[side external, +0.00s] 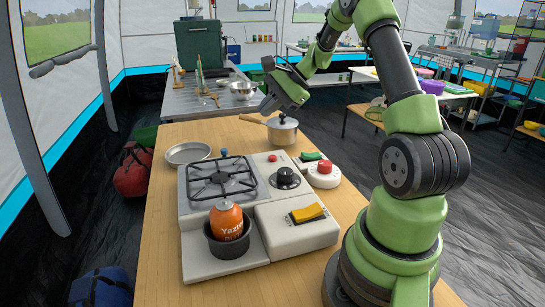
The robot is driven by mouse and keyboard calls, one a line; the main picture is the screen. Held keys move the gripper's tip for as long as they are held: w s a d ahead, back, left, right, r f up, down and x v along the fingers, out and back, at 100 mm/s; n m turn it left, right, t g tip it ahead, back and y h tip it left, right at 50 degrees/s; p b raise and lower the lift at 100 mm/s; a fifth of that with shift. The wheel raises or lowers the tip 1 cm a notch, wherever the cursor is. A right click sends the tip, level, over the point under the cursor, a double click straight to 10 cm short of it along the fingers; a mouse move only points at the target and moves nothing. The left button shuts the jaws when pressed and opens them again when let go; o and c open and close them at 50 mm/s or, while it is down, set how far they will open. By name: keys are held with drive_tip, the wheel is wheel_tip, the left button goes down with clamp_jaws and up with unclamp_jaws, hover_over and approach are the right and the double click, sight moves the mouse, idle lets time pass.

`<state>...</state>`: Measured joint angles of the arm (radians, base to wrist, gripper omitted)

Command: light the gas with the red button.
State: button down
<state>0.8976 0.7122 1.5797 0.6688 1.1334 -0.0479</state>
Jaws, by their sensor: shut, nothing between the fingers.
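The gas stove (186,196) sits on the wooden table, with a black burner grate (221,180). No flame shows on it. A small red button (272,158) is on the stove top, behind a black knob (286,175). A larger red button (325,168) sits on a round white base to the right of the knob. An orange gas canister (228,219) stands in a dark round holder at the stove's front. My gripper (267,108) is raised above the back of the table, behind both red buttons and apart from them. Its fingers are small here but look shut and empty.
A lidded pot (282,133) with a wooden handle stands behind the stove, close below my gripper. A yellow rocker switch (307,213) is at the front right, and a green switch (310,157) farther back. A metal plate (188,153) lies behind-left. The table's front (170,290) is bare.

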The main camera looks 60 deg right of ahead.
sight(273, 157)
drive_tip(key=shift+s+d+f+m, duration=0.2)
drive_tip(key=shift+d+f+m, duration=0.4)
drive_tip(key=shift+d+f, duration=0.5)
drive_tip(key=shift+r, duration=0.1)
drive_tip(key=shift+f, duration=4.4)
drive_tip(key=shift+f, duration=0.15)
drive_tip(key=shift+f, duration=0.25)
drive_tip(key=shift+f, duration=0.55)
drive_tip(key=shift+r, duration=1)
